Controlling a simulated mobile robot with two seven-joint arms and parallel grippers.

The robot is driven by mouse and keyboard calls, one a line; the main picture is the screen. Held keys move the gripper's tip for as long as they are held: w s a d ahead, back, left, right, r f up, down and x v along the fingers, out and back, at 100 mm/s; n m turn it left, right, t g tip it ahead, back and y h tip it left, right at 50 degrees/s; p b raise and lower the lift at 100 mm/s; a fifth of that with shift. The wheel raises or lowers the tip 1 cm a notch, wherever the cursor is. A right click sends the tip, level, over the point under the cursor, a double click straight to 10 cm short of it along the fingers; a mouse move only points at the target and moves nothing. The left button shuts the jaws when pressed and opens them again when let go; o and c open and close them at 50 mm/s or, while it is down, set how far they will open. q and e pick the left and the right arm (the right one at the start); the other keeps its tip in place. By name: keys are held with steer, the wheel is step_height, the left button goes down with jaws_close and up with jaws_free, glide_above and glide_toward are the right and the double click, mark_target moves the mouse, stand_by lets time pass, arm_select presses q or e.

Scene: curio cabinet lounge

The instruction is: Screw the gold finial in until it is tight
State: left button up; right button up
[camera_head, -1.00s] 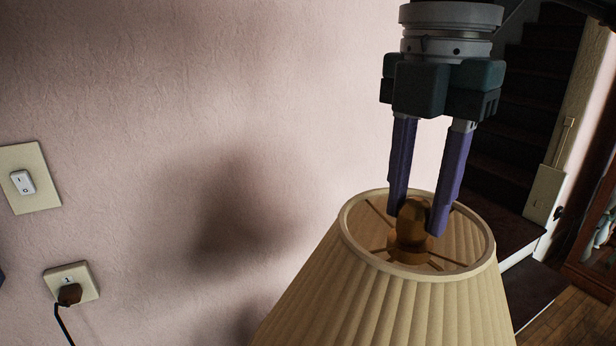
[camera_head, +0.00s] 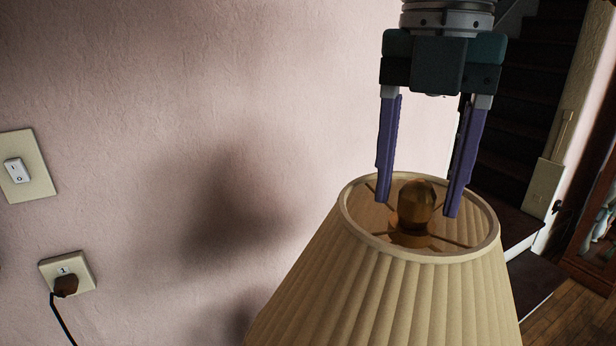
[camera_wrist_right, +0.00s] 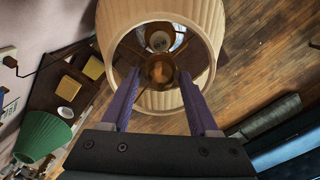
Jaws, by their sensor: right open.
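The gold finial (camera_head: 416,205) stands upright at the centre of the lampshade's top opening, above the thin spokes. It also shows in the right wrist view (camera_wrist_right: 159,71). The cream pleated lampshade (camera_head: 385,290) surrounds it, and its rim shows in the right wrist view (camera_wrist_right: 207,60). My right gripper (camera_head: 418,208) comes from above and is open, with one purple finger on each side of the finial. There is a visible gap between each finger and the finial, and nothing is held. My left gripper is not in view.
A light switch (camera_head: 27,166) and an outlet with a plug (camera_head: 68,272) are on the pink wall at left. A dark staircase (camera_head: 545,100) rises behind at right. The right wrist view shows a green lampshade (camera_wrist_right: 42,135) and wooden floor (camera_wrist_right: 265,60).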

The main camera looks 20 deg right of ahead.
steer(key=n+b, duration=0.2)
steer(key=n, duration=0.4)
steer(key=shift+f, duration=0.1)
steer(key=n+b, duration=0.2)
steer(key=n, duration=0.4)
steer(key=shift+n, duration=0.3)
steer(key=n+b, duration=0.1)
steer(key=n, duration=0.5)
steer(key=n+b, duration=0.1)
steer(key=n, duration=0.3)
steer(key=shift+a, duration=0.1)
steer(key=shift+s+n+b, duration=0.1)
steer(key=shift+n+b, duration=0.25)
steer(key=shift+n, duration=1.15)
jaws_close()
